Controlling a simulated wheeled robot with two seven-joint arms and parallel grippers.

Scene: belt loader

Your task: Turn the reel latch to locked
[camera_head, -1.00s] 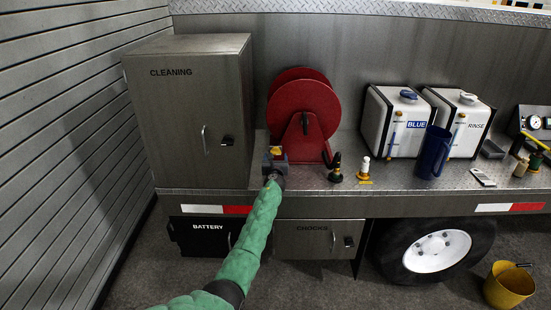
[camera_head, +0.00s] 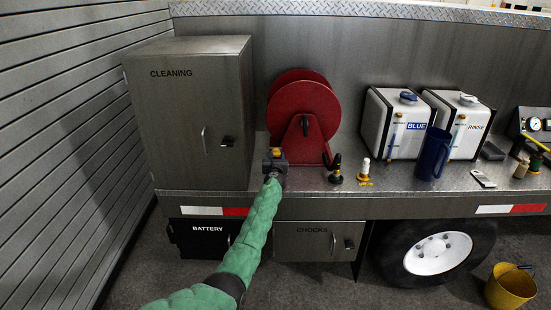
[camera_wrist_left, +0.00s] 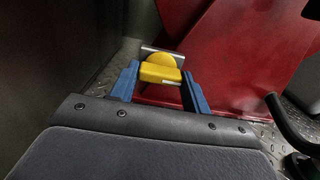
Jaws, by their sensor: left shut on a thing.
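The red hose reel (camera_head: 318,100) stands on the metal deck beside the cleaning cabinet. The yellow reel latch (camera_head: 277,152) is low at the reel's front left. My left gripper (camera_head: 275,161) is at this latch, with my green-sleeved arm reaching up to it. In the left wrist view, the yellow latch (camera_wrist_left: 160,72) sits between the two blue fingers of my left gripper (camera_wrist_left: 160,90), which is shut on it. A grey metal piece shows behind the latch. The latch's locked or unlocked mark cannot be read. My right gripper is not in view.
The cleaning cabinet (camera_head: 190,110) stands close on the left. Small black (camera_head: 336,170) and white-and-yellow (camera_head: 365,170) fittings stand on the deck to the right. Further right are the BLUE tank (camera_head: 385,110), RINSE tank (camera_head: 470,115) and blue jug (camera_head: 433,155). A yellow bucket (camera_head: 510,288) is on the floor.

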